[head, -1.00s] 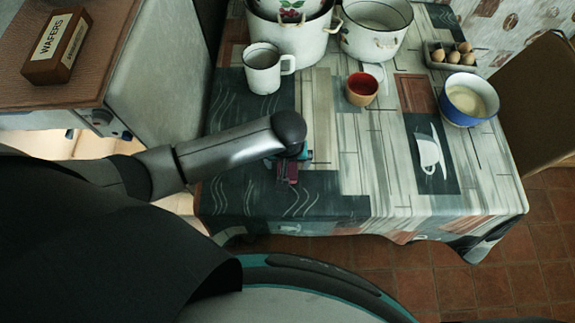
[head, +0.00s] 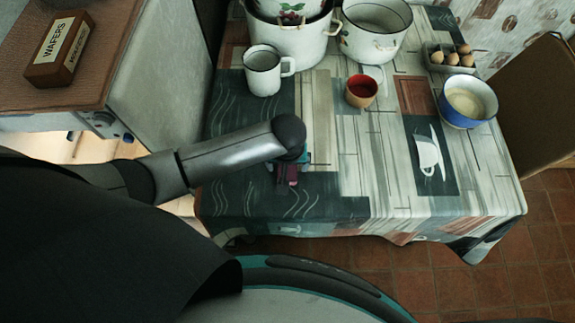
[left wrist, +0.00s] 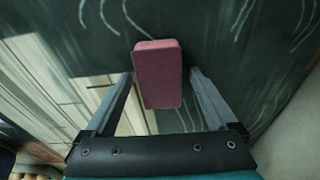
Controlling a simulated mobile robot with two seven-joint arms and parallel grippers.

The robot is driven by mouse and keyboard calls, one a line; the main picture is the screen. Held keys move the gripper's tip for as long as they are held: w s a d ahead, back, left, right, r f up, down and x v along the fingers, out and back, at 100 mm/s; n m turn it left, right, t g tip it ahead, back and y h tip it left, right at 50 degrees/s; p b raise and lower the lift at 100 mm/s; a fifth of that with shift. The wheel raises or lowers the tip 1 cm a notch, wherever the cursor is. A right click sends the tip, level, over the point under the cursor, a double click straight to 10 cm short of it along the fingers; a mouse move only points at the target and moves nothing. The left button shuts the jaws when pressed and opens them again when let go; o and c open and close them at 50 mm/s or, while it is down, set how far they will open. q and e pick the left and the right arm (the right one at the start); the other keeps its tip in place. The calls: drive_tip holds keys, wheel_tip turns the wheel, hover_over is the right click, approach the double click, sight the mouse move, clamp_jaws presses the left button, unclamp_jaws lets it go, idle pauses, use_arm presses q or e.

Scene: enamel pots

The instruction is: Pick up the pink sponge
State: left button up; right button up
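The pink sponge (left wrist: 158,75) lies on the dark part of the tablecloth, and in the left wrist view it sits between the two spread fingers of my left gripper (left wrist: 160,80). A gap shows on each side of it, so the fingers do not appear to touch it. In the head view only part of the sponge (head: 287,174) shows beneath the left gripper (head: 288,160), whose fingers are mostly hidden by my arm. My right gripper is not in either view.
A white mug (head: 263,72), enamel pots (head: 285,40), a red-and-tan cup (head: 361,91), a blue bowl (head: 468,101) and an egg carton (head: 451,58) stand farther back on the table. The tablecloth (head: 350,180) right of the gripper is clear. The table's front edge is near.

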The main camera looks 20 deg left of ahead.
use_arm(q)
clamp_jaws()
idle(0.5)
drive_tip(key=shift+r, duration=0.1)
drive_tip(key=shift+r, duration=0.1)
wheel_tip(320, 180, up, 20)
drive_tip(key=p, duration=0.5)
drive_tip(key=shift+r, duration=0.1)
